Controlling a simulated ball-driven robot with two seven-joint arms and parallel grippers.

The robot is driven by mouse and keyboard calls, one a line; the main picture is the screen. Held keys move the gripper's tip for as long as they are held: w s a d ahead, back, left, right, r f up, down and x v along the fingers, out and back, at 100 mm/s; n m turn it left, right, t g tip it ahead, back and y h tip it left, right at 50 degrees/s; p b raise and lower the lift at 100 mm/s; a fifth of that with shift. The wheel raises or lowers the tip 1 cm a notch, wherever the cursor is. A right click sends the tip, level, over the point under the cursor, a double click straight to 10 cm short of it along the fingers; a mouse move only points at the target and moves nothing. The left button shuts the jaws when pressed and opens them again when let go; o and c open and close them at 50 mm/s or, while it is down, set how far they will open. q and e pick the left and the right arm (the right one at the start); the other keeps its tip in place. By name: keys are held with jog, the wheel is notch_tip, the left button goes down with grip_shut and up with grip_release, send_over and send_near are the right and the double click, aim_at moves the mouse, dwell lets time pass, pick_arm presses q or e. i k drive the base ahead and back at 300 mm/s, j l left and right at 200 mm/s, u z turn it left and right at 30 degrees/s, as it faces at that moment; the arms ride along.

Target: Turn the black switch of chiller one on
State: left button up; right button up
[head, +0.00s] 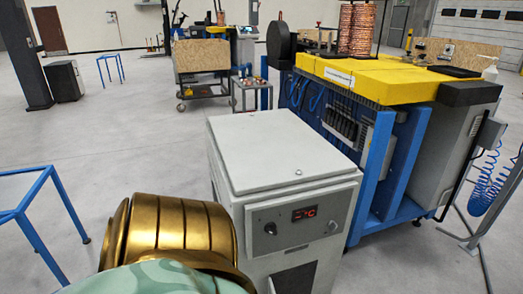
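A light grey chiller cabinet (285,160) stands close in front of me, a little right of the picture's middle. Its upper front panel carries a round black switch (270,228) at the left, a lit red display (304,213) and a small grey round fitting (332,226) at the right. I cannot tell the switch's exact setting at this size. A gold and pale green part of my own body covers the lower left, in front of the chiller's left side. Neither of my grippers shows.
A blue machine frame with a yellow top (365,78) and copper coils (357,30) stands behind and right of the chiller. A blue coiled hose (485,190) hangs at the far right. A blue-framed table (25,200) is at the left. Open grey floor (130,150) lies beyond it.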

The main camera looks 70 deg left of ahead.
aim_at(270, 228)
jog(key=u, duration=1.95)
